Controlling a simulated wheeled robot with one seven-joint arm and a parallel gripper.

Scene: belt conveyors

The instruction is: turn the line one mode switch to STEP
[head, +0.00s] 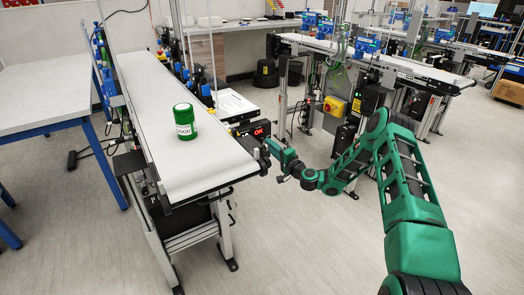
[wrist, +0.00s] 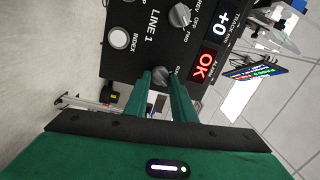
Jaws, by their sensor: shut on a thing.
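The line 1 control panel (wrist: 135,40) is black and appears rotated in the wrist view. Its lower knob (wrist: 161,74), a grey one with a partly hidden label beginning like "RU", is the mode switch as far as I can tell. My gripper (wrist: 162,82) is shut on this knob, with one green finger on each side. The fingers hide part of the knob and its labels, so its setting cannot be read. In the head view my gripper (head: 264,150) is at the end of the near conveyor, beside the panel's red OK display (head: 259,130).
A second knob (wrist: 180,15) marked OFF and FWD, a white INDEX button (wrist: 119,38) and a red OK display (wrist: 203,64) share the panel. A green-lidded jar (head: 184,122) stands on the near white belt (head: 150,90). Open floor lies in front.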

